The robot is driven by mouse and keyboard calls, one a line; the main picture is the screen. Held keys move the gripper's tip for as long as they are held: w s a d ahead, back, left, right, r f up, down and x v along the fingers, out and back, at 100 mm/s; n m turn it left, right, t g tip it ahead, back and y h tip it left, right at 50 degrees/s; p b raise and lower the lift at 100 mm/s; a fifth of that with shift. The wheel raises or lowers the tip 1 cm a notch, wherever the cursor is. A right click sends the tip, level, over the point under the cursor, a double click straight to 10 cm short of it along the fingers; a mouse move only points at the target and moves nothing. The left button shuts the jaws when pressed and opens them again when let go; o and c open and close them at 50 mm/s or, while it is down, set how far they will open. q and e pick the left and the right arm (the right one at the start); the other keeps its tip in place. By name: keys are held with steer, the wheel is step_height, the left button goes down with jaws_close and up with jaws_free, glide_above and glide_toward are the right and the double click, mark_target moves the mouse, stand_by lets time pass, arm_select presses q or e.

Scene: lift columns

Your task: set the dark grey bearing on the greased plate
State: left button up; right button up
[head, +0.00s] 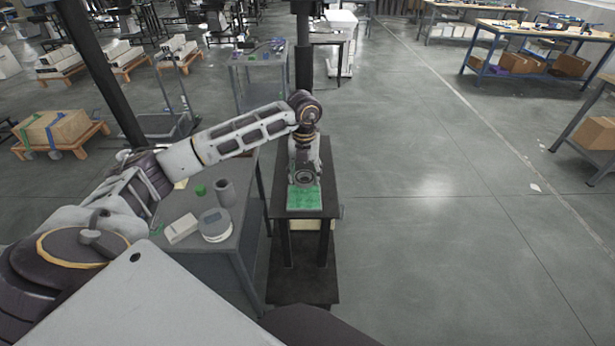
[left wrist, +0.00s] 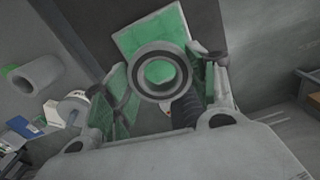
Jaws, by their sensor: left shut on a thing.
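The dark grey bearing (head: 304,178) is a thick ring, held by my left gripper (head: 304,170) over the far part of the dark stand. In the left wrist view the bearing (left wrist: 160,55) sits between the two fingers of my left gripper (left wrist: 160,85), which is shut on it. The green greased plate (head: 304,199) lies flat on the stand. In the left wrist view the plate (left wrist: 150,30) shows behind the ring and through its hole. I cannot tell whether the bearing touches the plate. My right gripper is not in view.
A grey table (head: 225,246) stands left of the dark stand (head: 330,185). It holds a grey cylinder (head: 225,192), a round device (head: 214,229), a white box (head: 181,229) and a small green item (head: 200,190). The floor (head: 450,230) to the right is clear.

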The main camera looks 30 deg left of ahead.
arm_select(q)
steer(key=shift+a+f+m, duration=0.1)
steer(key=shift+a+m, duration=0.05)
steer(key=shift+m, duration=1.25)
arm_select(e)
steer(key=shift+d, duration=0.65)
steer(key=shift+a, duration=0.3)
arm_select(q)
steer(key=shift+f, duration=0.15)
steer(key=shift+f+b, duration=0.75)
steer(key=shift+f, duration=0.35)
steer(key=shift+f+b, duration=0.55)
steer(key=shift+f, duration=0.4)
steer(key=shift+s+f+b, duration=0.1)
steer(key=shift+f+b, duration=0.2)
steer(key=shift+f, duration=0.25)
steer(key=shift+r, duration=0.15)
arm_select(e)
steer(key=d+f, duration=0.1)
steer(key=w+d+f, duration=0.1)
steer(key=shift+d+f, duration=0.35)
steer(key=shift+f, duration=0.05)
